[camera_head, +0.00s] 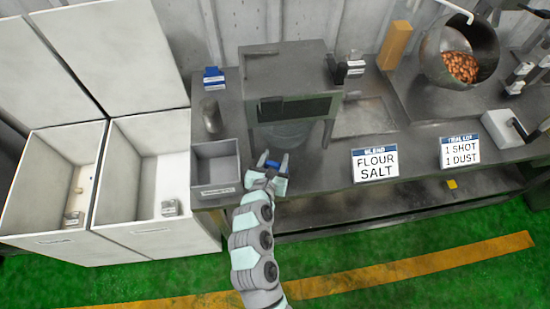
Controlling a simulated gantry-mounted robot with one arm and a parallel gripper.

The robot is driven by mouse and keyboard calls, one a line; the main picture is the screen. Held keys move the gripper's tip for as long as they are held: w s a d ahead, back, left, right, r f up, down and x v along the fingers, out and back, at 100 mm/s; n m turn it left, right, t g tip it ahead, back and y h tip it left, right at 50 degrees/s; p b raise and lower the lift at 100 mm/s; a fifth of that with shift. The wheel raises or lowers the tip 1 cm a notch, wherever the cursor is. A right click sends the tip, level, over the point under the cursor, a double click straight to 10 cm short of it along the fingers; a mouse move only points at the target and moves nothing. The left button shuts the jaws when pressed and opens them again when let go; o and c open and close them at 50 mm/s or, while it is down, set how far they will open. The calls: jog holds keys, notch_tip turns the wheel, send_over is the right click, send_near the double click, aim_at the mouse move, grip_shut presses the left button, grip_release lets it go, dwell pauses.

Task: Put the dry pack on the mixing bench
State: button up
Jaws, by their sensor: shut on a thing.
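My gripper (273,162) is above the front edge of the dark metal bench, to the right of a small grey open bin. It is shut on a small blue item (273,164), mostly hidden between the fingers; I cannot read a label on it, so I cannot tell if it is the dry pack. The dark bench (310,178) runs along the wall, with a sign reading "BLEND FLOUR SALT" (375,165) at its front edge. A similar blue and white item (213,78) stands at the bench's back left.
The grey bin (216,168) and a metal cylinder (211,115) are left of my gripper. A dark box-like machine (290,80) stands behind it. A drum of brown pieces (460,50) and a "TRIAL LOT" sign (461,152) are right. White open chests (150,190) stand far left.

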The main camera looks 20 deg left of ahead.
jog(key=shift+f, duration=0.15)
jog(key=o, duration=1.5)
jog(key=shift+c, duration=0.2)
